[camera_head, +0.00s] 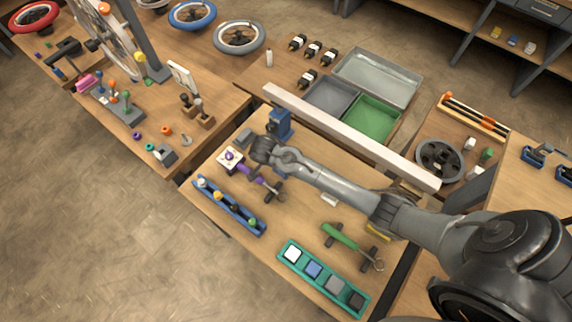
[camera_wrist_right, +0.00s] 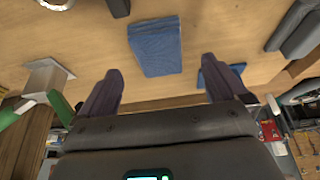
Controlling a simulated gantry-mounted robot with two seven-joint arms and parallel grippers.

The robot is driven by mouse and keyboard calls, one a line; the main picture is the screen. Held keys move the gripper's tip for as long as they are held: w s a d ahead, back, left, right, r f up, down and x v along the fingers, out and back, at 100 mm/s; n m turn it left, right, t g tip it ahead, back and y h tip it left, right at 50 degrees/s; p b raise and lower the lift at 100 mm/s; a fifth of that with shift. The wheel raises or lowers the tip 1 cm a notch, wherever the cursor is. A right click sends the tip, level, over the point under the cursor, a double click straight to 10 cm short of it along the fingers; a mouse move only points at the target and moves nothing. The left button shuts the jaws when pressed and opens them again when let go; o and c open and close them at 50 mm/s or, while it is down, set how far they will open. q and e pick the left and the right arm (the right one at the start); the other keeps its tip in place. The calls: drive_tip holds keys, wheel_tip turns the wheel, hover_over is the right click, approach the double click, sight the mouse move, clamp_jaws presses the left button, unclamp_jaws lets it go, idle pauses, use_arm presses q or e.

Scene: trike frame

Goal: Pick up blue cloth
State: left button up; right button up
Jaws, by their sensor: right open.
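A blue piece with a woven-looking surface, which looks like the blue cloth (camera_wrist_right: 155,46), is ahead of my right gripper in the right wrist view. It lies apart from the fingers, between their directions. A smaller blue patch (camera_wrist_right: 220,76) shows by the right-hand finger. In the head view a blue item (camera_head: 279,123) stands just behind my right gripper (camera_head: 262,152); I cannot tell if it is the same thing. My right gripper, also in the wrist view (camera_wrist_right: 160,92), is open and empty above the wooden table. My left gripper is not in view.
A teal tray (camera_head: 282,247) with several coloured squares and a blue rack (camera_head: 228,207) lie toward the front. A green-handled tool (camera_head: 340,237) lies under my arm. A pale beam (camera_head: 350,136) runs along the back, before grey and green bins (camera_head: 372,118).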

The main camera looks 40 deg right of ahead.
drive_tip(key=shift+x, duration=2.1)
drive_tip(key=shift+s+a, duration=0.1)
drive_tip(key=shift+a, duration=0.05)
drive_tip(key=c, duration=1.1)
drive_tip(key=shift+c, duration=0.2)
wheel_tip(320, 180, up, 10)
drive_tip(key=shift+p, duration=0.35)
drive_tip(key=o, duration=0.4)
drive_tip(key=c, duration=0.3)
